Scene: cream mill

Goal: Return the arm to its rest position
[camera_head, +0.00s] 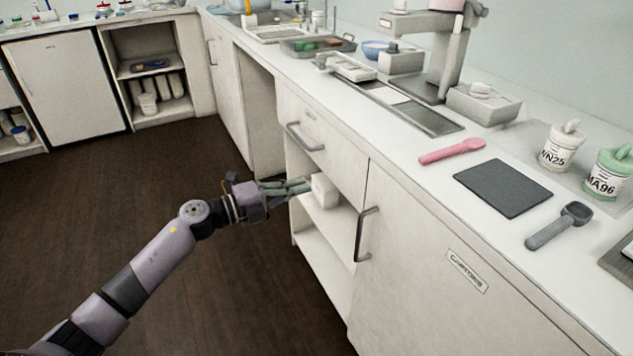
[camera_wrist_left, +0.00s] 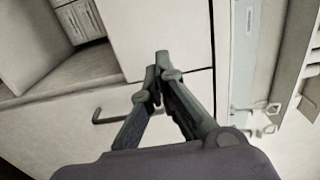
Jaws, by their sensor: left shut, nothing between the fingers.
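My left arm (camera_head: 160,246) reaches in from the lower left of the head view. Its gripper (camera_head: 306,186) is at the opening of a shelf below the counter, with its fingertips beside a white block-like item (camera_head: 325,191) on the upper shelf. I cannot tell from this angle whether they touch. In the left wrist view the two fingers of the gripper (camera_wrist_left: 158,72) come together at their tips, with nothing seen between them. My right gripper is in neither view.
A closed drawer with a bar handle (camera_head: 304,137) is just above the gripper, and a cabinet door with a handle (camera_head: 366,235) is right of the shelf. The brown floor (camera_head: 130,190) is clear.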

